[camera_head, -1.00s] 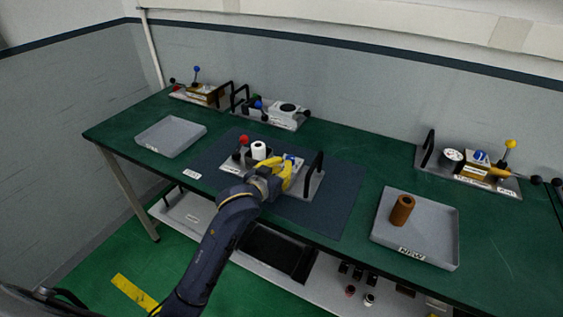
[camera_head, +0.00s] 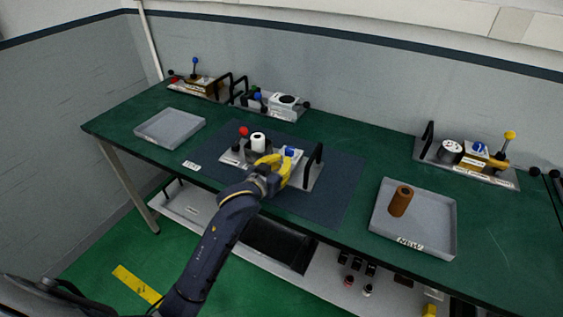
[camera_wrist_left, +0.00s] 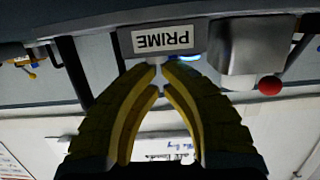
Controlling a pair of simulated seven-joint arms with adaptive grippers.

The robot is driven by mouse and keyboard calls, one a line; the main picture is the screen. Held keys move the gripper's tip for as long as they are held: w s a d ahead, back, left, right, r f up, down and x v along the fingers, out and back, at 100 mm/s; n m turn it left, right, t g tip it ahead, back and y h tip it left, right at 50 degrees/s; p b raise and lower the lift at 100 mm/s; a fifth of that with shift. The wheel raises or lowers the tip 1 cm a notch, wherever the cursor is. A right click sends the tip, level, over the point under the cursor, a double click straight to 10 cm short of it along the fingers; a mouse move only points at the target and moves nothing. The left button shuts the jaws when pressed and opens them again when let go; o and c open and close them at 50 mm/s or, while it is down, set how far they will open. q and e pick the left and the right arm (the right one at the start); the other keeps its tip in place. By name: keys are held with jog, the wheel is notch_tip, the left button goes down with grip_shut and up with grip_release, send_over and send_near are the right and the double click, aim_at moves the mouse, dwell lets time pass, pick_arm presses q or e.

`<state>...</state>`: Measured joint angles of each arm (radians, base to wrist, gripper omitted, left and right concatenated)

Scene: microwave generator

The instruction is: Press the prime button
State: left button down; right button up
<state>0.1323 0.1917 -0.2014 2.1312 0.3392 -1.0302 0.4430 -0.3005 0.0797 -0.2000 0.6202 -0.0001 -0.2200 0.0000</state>
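A unit on the dark mat carries a grey block with a blue button (camera_head: 290,152) on top, beside a white cylinder (camera_head: 258,140) and a red-knobbed lever (camera_head: 244,131). In the left wrist view the block's PRIME label (camera_wrist_left: 162,39) appears upside down, with a blue glow (camera_wrist_left: 188,58) just beside the fingertips. My left gripper (camera_head: 272,163) has yellow fingers and is just in front of the block. In the wrist view its tips (camera_wrist_left: 160,68) are drawn together with nothing between them. Whether they touch the block or button is unclear. My right gripper is not in view.
A black handle (camera_head: 313,165) rises at the unit's right end. An empty grey tray (camera_head: 170,128) is at left; a tray marked NEW (camera_head: 430,222) holds a brown cylinder (camera_head: 400,201) at right. Other lever units stand along the back of the green table (camera_head: 350,130).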

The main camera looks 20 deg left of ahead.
pick_arm(q)
jog(key=shift+f, duration=0.55)
notch_tip(320, 180, up, 4)
jog(key=shift+d+r, duration=0.1)
jog(key=shift+r, duration=0.15)
jog(key=v, duration=1)
jog(key=shift+r, duration=0.4)
